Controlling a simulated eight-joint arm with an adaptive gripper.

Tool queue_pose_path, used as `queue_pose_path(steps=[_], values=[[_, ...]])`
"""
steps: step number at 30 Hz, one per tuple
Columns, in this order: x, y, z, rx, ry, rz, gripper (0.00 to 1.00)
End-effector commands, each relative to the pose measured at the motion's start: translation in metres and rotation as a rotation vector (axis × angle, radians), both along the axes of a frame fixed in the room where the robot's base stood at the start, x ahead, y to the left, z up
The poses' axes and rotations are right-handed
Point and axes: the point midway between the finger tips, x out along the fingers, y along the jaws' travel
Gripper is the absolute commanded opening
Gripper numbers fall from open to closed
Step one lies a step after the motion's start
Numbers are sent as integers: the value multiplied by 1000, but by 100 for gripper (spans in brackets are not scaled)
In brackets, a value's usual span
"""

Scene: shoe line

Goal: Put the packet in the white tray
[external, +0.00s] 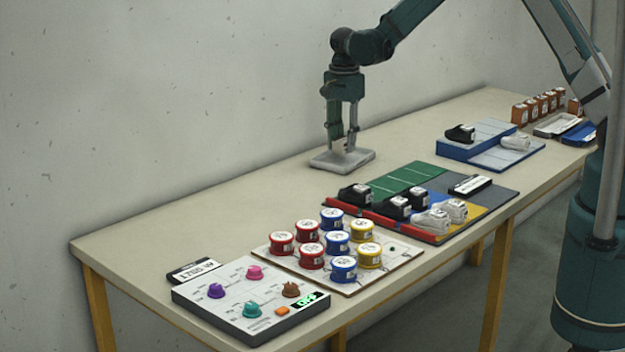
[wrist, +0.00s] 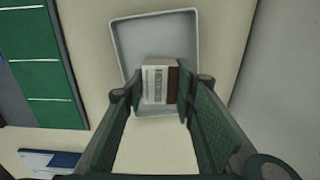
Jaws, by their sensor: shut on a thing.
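The packet (wrist: 154,84), white with a printed label and a brown side, is between the fingers of my gripper (wrist: 161,92) in the wrist view. My gripper is shut on it. The white tray (wrist: 124,43) lies beneath, and the packet appears within its outline. In the external view my gripper (external: 343,142) points straight down, with its fingertips low over the white tray (external: 326,163). The packet is hard to make out there. I cannot tell whether it touches the tray floor.
A coloured board with black and white shoes (external: 395,207) lies right of the tray. Nearer are a board of red, blue and yellow tins (external: 311,256) and a knob panel (external: 250,300). A blue stepped stand (external: 455,152) is farther back. The table left of the tray is clear.

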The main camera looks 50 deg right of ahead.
Motion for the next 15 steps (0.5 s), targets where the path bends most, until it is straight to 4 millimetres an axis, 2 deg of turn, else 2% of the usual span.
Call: queue_pose_path(steps=[6, 15], values=[[0, 0, -22, 0, 0, 0, 14], [0, 0, -25, 0, 0, 0, 14]])
